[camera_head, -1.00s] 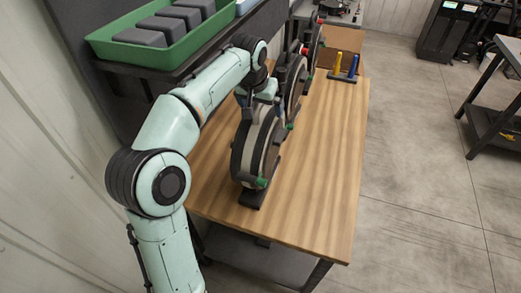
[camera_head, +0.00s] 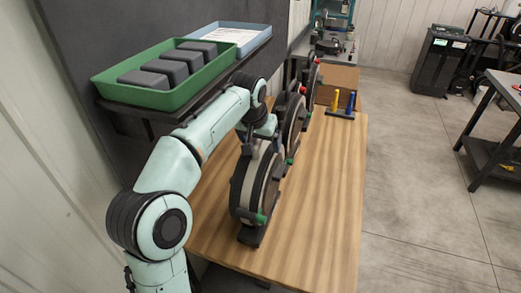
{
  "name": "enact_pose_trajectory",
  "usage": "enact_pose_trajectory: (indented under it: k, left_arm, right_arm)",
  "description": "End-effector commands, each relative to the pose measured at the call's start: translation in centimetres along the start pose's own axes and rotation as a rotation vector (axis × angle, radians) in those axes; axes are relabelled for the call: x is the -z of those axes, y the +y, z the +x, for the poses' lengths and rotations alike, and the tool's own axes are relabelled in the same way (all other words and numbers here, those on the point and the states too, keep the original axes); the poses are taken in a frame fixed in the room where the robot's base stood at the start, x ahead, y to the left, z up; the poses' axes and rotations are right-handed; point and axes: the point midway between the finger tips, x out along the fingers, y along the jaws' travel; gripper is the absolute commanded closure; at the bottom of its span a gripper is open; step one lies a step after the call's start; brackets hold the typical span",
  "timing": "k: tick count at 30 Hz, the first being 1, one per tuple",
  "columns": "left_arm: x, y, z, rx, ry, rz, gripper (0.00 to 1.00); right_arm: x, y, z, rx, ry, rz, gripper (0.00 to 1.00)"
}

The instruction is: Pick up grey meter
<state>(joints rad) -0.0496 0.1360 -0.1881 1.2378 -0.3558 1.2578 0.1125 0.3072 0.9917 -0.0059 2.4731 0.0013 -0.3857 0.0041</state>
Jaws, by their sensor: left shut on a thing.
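The grey meter (camera_head: 244,181) is a large upright disc with a pale rim, a dark face and a green knob low at its front. It stands on a dark foot at the near left part of the wooden table (camera_head: 315,200). My left gripper (camera_head: 262,143) is at the top of this meter and shut on it, its fingers partly hidden by the wrist. I cannot see a gap between the foot and the table. My right gripper is not in view.
More upright disc meters (camera_head: 293,118) stand in a row just behind. A green tray (camera_head: 165,99) with grey blocks and a blue tray (camera_head: 232,37) lie on the left shelf. A stand with yellow and blue pegs (camera_head: 341,114) is far right. The table's right side is clear.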

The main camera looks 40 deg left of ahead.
Motion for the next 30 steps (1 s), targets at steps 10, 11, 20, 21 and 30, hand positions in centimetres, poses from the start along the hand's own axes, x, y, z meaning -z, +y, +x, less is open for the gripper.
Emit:
enact_pose_trajectory:
  k: [10,11,20,21,30]
  left_arm:
    - [2.3,0.1,-5.1,-0.005,0.021,-0.001,0.96]
    - [2.4,0.1,-5.5,-0.005,0.021,-0.001,0.96]
    - [3.3,0.0,-7.8,-0.004,0.018,-0.001,0.96]
    - [3.4,0.0,-8.0,-0.004,0.018,-0.001,0.96]
    - [3.6,0.0,-8.7,-0.005,0.017,0.0,0.96]
  right_arm:
    - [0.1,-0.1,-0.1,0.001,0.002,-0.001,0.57]
    - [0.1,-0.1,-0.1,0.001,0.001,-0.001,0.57]
    - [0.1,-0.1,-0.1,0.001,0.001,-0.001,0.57]
    - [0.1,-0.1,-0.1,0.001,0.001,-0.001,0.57]
    - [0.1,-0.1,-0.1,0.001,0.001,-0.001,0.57]
